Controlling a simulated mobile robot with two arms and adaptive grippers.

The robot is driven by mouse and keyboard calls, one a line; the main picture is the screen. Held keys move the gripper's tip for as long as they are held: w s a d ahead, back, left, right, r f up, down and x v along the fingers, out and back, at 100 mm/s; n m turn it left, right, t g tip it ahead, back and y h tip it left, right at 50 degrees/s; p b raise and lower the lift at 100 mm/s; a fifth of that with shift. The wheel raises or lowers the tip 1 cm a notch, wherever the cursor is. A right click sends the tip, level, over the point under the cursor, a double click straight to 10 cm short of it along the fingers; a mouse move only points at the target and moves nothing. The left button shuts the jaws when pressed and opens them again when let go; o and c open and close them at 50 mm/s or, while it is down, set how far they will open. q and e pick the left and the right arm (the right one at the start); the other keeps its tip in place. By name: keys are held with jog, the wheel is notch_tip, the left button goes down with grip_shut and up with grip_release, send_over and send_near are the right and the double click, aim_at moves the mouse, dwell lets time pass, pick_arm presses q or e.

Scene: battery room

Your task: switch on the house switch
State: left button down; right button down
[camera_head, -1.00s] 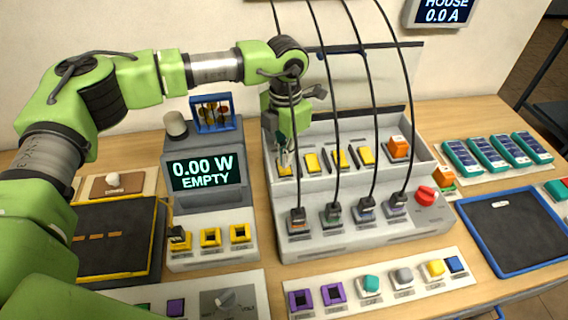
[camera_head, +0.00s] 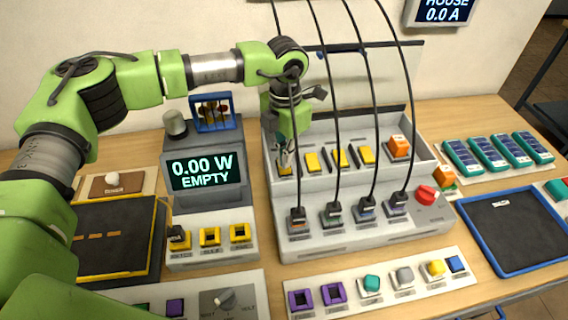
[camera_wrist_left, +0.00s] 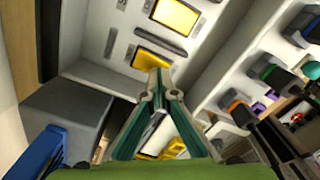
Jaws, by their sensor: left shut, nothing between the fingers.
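The wall display (camera_head: 440,12) reads HOUSE 0.0 A. A grey console (camera_head: 350,240) holds a row of yellow blocks (camera_head: 312,162) in its recessed tray, with an orange block (camera_head: 398,146) at the right end. A red knob (camera_head: 426,195) sits on its right front. I cannot tell from the labels which control is the house switch. My left gripper (camera_head: 284,165) points down into the tray's left end, by the leftmost yellow block. In the left wrist view its fingertips (camera_wrist_left: 158,80) are together and empty, with yellow blocks (camera_wrist_left: 176,17) beyond. My right gripper is out of view.
Several black cables (camera_head: 335,130) hang in front of the tray, down to plugs on the console. A meter (camera_head: 205,172) reading 0.00 W EMPTY stands left of it. A strip of coloured buttons (camera_head: 384,290) lies in front, and a blue-edged tray (camera_head: 515,235) right.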

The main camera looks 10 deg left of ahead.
pick_arm(q)
jog(key=shift+f+b, duration=0.65)
jog(key=shift+f, duration=0.2)
jog(key=shift+r, duration=0.1)
jog(key=shift+r+p, duration=1.55)
jog(key=shift+r, duration=1.9)
